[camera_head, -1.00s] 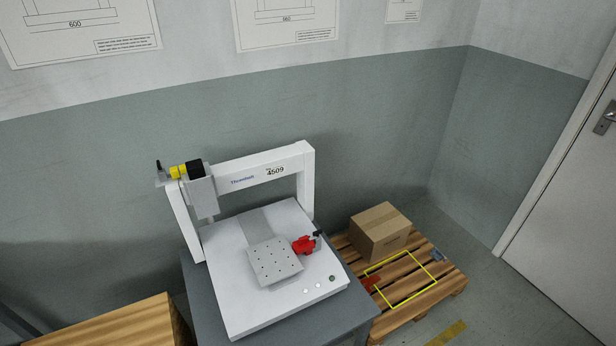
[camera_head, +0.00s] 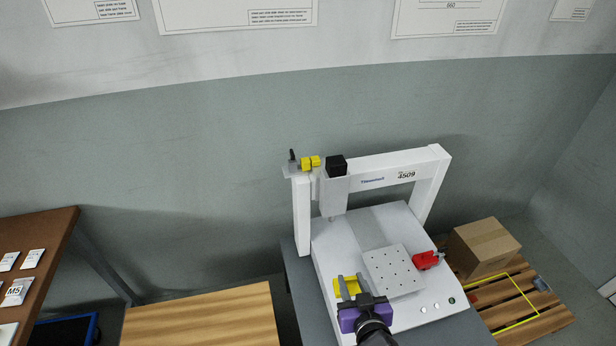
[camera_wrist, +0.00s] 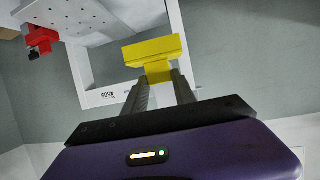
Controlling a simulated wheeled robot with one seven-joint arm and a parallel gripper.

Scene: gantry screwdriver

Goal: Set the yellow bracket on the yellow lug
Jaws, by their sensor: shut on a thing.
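The yellow bracket (camera_wrist: 155,52) is held between the two fingers of my gripper (camera_wrist: 160,82), which is shut on it. In the head view the bracket (camera_head: 347,286) and my gripper (camera_head: 352,294) are over the front left part of the white gantry machine. The yellow lug (camera_head: 310,162) sits at the upper left of the gantry, by the top of the left post, with a black knob on its left. The bracket is well apart from the lug, nearer the camera.
The gantry (camera_head: 380,172) has a black and grey screwdriver head (camera_head: 336,185) just right of the lug. A perforated plate (camera_head: 393,270) and a red clamp (camera_head: 427,260) are on its base. A wooden bench (camera_head: 205,318) is at lower left, and a cardboard box (camera_head: 484,247) is on a pallet at right.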

